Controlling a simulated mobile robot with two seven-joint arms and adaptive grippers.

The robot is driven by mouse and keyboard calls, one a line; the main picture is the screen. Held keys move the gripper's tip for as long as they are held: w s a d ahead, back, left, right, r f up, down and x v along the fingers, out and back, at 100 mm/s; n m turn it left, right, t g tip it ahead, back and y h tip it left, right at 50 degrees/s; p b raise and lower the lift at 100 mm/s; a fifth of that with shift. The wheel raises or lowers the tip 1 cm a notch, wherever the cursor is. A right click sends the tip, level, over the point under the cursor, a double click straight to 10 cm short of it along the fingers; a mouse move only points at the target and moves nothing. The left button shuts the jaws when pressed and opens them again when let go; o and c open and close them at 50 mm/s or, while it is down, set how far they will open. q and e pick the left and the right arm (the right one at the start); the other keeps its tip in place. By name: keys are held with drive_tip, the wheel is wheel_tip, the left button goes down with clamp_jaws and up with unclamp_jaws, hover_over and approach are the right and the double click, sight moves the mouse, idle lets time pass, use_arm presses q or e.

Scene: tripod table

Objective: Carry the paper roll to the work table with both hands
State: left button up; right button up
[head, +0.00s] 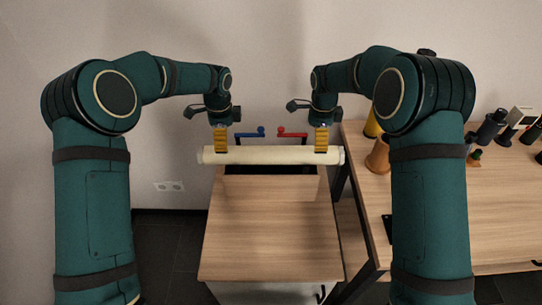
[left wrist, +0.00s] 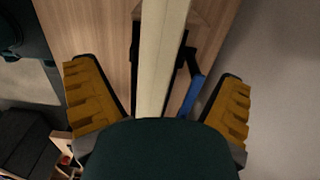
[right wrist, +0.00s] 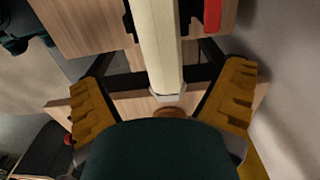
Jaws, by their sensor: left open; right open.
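The paper roll (head: 270,155) is a long cream cylinder lying crosswise over the far end of a small wooden stand. My left gripper (head: 221,142) points down at the roll's left part and is open. In the left wrist view the roll (left wrist: 160,50) runs between its spread yellow fingers. My right gripper (head: 321,142) is open over the roll's right part. In the right wrist view the roll (right wrist: 162,45) and its end lie between the fingers. I cannot tell whether any finger touches it. The work table (head: 365,185) stands at the right, partly hidden by my right arm.
A blue handle (head: 248,133) and a red handle (head: 292,134) stick out behind the roll. The stand's wooden top (head: 270,240) is bare in front. A brown cone (head: 378,155) and dark cylinders (head: 491,127) stand on the work table. A wall is close behind.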

sight(228, 155)
use_arm(q)
wheel_tip(228, 155, down, 9)
drive_tip(key=shift+r, duration=0.1)
use_arm(e)
wheel_tip(228, 155, down, 9)
drive_tip(key=shift+r, duration=0.1)
use_arm(q)
drive_tip(key=c, duration=1.4)
use_arm(e)
drive_tip(key=c, duration=1.4)
use_arm(q)
drive_tip(key=shift+w+r, duration=0.1)
use_arm(e)
drive_tip(key=shift+w+r, duration=0.1)
